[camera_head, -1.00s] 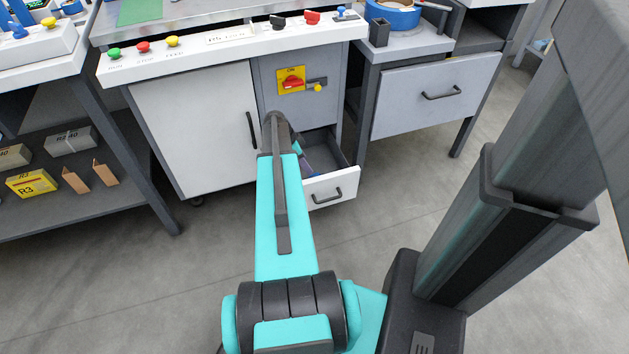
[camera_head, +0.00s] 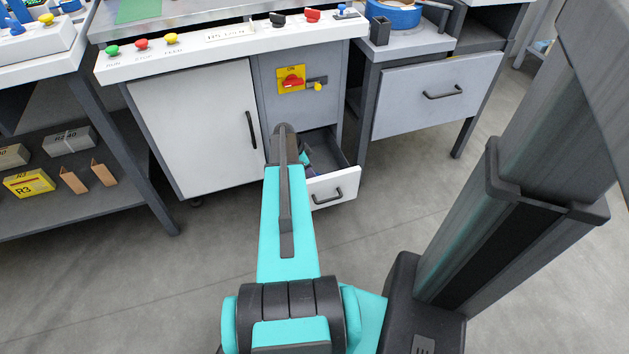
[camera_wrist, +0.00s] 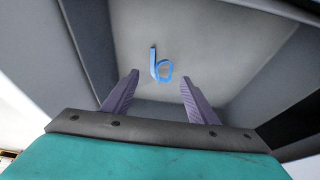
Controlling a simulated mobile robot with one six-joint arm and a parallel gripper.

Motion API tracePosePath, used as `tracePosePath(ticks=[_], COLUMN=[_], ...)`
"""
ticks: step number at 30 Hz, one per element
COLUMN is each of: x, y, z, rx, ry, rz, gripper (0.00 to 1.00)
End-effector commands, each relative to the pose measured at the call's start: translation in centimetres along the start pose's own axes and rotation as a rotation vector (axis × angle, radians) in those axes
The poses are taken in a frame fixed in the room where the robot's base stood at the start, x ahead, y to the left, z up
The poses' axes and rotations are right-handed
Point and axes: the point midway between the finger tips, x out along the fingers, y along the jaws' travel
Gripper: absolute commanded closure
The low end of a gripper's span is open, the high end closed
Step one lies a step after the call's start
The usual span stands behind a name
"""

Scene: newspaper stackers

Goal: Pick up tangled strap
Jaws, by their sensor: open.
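The tangled strap is a small blue looped band (camera_wrist: 162,68) in the wrist view. It lies on the grey floor of an open drawer (camera_head: 333,187). My gripper (camera_wrist: 158,82) is open, its two purple-grey fingers spread apart with the strap seen between and just beyond their tips. Nothing is held, and I cannot tell the exact height of the fingers above the strap. In the head view my arm hides most of the drawer inside and the strap cannot be made out there.
The drawer walls stand close around my gripper. A white cabinet door (camera_head: 195,130) is left of the drawer, and a red switch on a yellow plate (camera_head: 291,80) is above it. A second, shut drawer (camera_head: 436,97) is at the right. The floor in front is clear.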

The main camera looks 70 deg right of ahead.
Motion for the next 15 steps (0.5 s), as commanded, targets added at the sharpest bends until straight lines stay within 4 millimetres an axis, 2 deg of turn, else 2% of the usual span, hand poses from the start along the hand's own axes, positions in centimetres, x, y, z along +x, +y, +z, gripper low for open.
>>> tracePosePath(ticks=[9, 15], x=[3.8, 4.9], y=[-0.1, -0.1], z=[0.1, 0.0], rx=[0.000, 0.000], ry=[0.000, 0.000], rz=[0.001, 0.001], gripper=[0.47, 0.47])
